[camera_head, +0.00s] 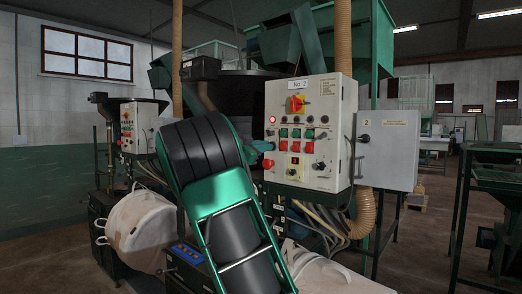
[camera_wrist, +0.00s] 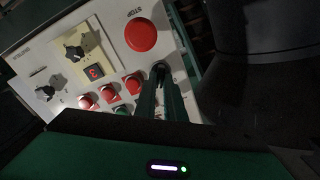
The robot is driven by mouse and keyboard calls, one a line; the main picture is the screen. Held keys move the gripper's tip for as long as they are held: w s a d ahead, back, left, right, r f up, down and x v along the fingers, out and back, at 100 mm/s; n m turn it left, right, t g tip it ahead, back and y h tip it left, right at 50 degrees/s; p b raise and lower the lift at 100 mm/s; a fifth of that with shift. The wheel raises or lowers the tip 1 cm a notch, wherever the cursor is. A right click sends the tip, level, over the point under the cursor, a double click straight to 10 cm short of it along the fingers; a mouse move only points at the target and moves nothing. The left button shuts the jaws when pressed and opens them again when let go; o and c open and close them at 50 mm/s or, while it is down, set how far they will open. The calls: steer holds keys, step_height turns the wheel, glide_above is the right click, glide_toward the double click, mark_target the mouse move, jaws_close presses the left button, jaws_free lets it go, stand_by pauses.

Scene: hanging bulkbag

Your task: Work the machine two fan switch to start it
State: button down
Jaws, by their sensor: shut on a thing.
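The white control panel (camera_head: 330,105) marked "No. 2" stands right of centre in the head view. My gripper (camera_head: 265,147) reaches the panel's left edge. In the wrist view, my gripper (camera_wrist: 160,82) is shut on a small black switch knob (camera_wrist: 159,68) at the end of the red button row. The fingers hide most of the knob, and I cannot read its label or tell which way it is turned.
A large red STOP button (camera_wrist: 141,35) sits close beside the fingers. Red push buttons (camera_wrist: 110,91) and a dial with a red digit display (camera_wrist: 95,71) are near. A grey box (camera_head: 388,150) stands right of the panel. A hose (camera_head: 363,212) hangs below.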

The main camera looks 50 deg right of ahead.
steer(key=c, duration=1.8)
jaws_free()
steer(key=shift+w+a+f, duration=0.1)
steer(key=shift+w+f, duration=0.15)
steer(key=shift+c, duration=0.2)
steer(key=shift+s+r, duration=0.1)
steer(key=a, duration=1)
steer(key=shift+s+a, duration=0.3)
steer(key=shift+s, duration=0.05)
